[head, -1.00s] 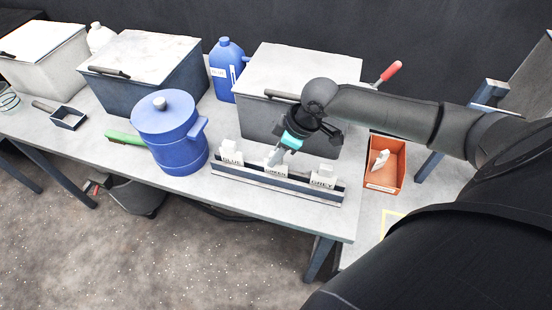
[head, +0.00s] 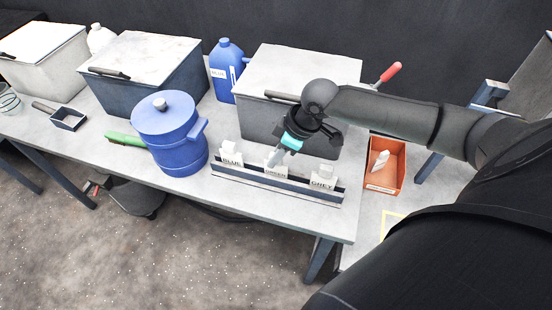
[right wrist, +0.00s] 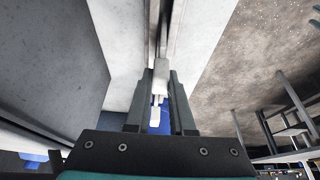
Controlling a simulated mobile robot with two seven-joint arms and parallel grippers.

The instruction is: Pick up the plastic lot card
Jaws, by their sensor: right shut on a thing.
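A dark rack (head: 290,188) on the table holds three upright white lot cards, labelled BLUE (head: 231,160), GREEN (head: 275,172) and GREY (head: 322,180). My right gripper (head: 274,158) comes down from the upper right and is shut on the top of the middle, GREEN card. That card still stands in the rack. In the right wrist view a white card tab (right wrist: 161,75) sits between the two dark fingers of my right gripper (right wrist: 162,85). My left gripper is not in view.
A grey lidded bin (head: 300,75) stands close behind the rack. A blue lidded pot (head: 170,135) is to its left. An orange tray (head: 398,172) with a white item lies to the right. The table's front edge runs just before the rack.

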